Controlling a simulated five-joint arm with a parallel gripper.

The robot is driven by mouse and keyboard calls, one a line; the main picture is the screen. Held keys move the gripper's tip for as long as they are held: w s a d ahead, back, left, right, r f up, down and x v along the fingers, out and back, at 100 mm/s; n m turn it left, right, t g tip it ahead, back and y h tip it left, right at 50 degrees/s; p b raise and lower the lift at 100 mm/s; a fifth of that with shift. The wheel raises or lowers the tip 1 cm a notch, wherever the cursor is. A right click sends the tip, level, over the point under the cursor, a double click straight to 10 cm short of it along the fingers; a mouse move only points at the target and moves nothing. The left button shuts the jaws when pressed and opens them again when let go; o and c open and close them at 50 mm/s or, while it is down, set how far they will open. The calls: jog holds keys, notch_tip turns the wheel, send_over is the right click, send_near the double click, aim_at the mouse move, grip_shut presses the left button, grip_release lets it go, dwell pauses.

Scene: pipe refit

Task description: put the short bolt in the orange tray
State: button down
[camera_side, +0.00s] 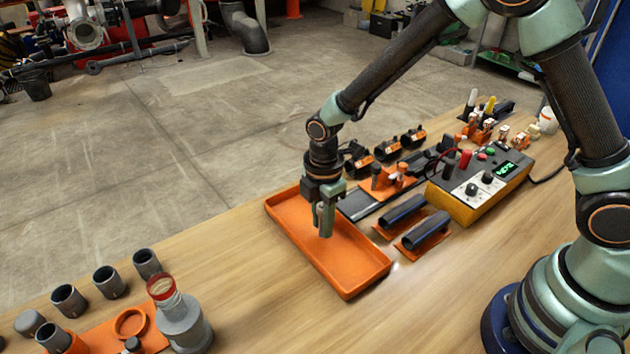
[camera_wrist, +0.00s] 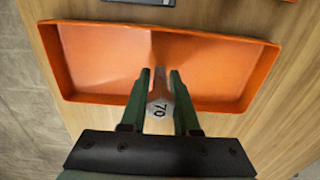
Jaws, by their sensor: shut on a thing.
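The orange tray (camera_side: 352,268) lies on the wooden bench, and its open inside also fills much of the wrist view (camera_wrist: 100,50). My gripper (camera_side: 325,228) points down over the tray, within its rim. In the wrist view my gripper (camera_wrist: 160,74) is shut on a grey bolt (camera_wrist: 160,108) marked "70". The bolt's full length is hidden between the fingers, and its height above the tray floor is hard to tell. No other thing shows in the tray.
A yellow and grey meter box (camera_side: 478,185) stands right of the tray. Two black half-tubes (camera_side: 423,230) on orange plates lie between them. Grey pipe pieces (camera_side: 68,300) and a grey bottle (camera_side: 183,322) stand at the lower left. Bare bench lies in front of the tray.

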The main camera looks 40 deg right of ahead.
jog(key=c, duration=0.6)
grip_release()
jog(key=shift+f, duration=0.1)
jog(key=shift+c, duration=0.2)
notch_tip(320, 180, up, 12)
jog(key=shift+r, duration=0.15)
jog(key=s+d+r+m+t, duration=0.2)
jog(key=s+d+r+m, duration=0.3)
jog(key=d+m, duration=0.2)
jog(key=s+d+r+m+t, duration=0.3)
jog(key=s+d+r+m, duration=0.2)
jog(key=m, duration=0.6)
jog(key=shift+s+d+r+t, duration=0.25)
jog(key=shift+d+r+t, duration=0.1)
jog(key=shift+d, duration=0.75)
